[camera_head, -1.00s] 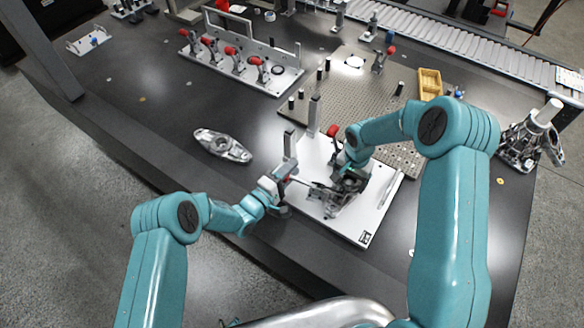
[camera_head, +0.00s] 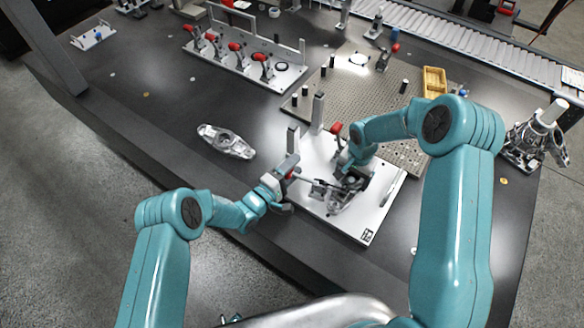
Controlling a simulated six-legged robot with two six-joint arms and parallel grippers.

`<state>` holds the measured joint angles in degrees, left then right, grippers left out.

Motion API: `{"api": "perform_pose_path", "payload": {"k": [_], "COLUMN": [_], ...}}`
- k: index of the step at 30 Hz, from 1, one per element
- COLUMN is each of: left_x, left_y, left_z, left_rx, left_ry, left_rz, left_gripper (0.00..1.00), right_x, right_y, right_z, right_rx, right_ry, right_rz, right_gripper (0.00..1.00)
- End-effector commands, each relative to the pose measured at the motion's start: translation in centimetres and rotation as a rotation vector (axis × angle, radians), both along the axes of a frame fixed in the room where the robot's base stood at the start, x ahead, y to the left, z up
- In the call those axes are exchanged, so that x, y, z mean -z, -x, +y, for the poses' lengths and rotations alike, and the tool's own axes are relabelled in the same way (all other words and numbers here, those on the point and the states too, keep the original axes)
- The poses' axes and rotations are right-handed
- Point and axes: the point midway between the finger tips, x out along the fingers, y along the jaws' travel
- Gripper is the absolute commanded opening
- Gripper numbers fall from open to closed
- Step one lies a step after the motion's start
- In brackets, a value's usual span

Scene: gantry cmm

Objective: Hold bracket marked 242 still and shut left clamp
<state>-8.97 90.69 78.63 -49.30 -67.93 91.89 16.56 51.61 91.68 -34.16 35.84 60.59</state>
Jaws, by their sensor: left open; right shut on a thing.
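The bracket (camera_head: 338,200), a dark grey metal part, sits on the white fixture plate (camera_head: 355,222); its marking is too small to read. My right gripper (camera_head: 347,183) is shut on the bracket from above and hides part of it. The left clamp, with a red handle (camera_head: 292,174), stands at the plate's left edge. My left gripper (camera_head: 285,178) is open at this handle; I cannot tell whether they touch. A second clamp with a red handle (camera_head: 336,128) stands at the plate's back, behind my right gripper.
A silver part (camera_head: 226,141) lies on the dark table to the left. A white rack of red-handled clamps (camera_head: 247,68) and a perforated plate (camera_head: 340,98) are behind. A yellow tray (camera_head: 434,81) stands back right. The table's front left is clear.

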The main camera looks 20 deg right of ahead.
Motion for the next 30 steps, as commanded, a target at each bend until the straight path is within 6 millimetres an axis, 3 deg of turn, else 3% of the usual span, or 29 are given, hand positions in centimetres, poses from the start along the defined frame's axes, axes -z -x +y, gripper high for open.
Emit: {"api": "perform_pose_path", "payload": {"k": [5,18,30], "left_x": [0.0,0.4,0.4], "left_y": [0.7,5.7,6.5], "left_z": [1.3,9.0,10.0], "left_rx": [-0.001,-0.003,0.000], "left_ry": [-0.001,-0.001,-0.001], "left_rz": [0.003,0.003,0.001], "left_gripper": [0.55,0.55,0.55], "right_x": [-0.2,-0.2,-0.2], "right_y": [-0.2,-0.2,-0.2], "right_z": [0.0,0.0,0.0], "right_rx": [0.002,0.002,0.002], "right_ry": [0.000,0.000,0.001], "right_rz": [-0.004,-0.006,-0.007], "right_gripper": [0.29,0.29,0.29]}}
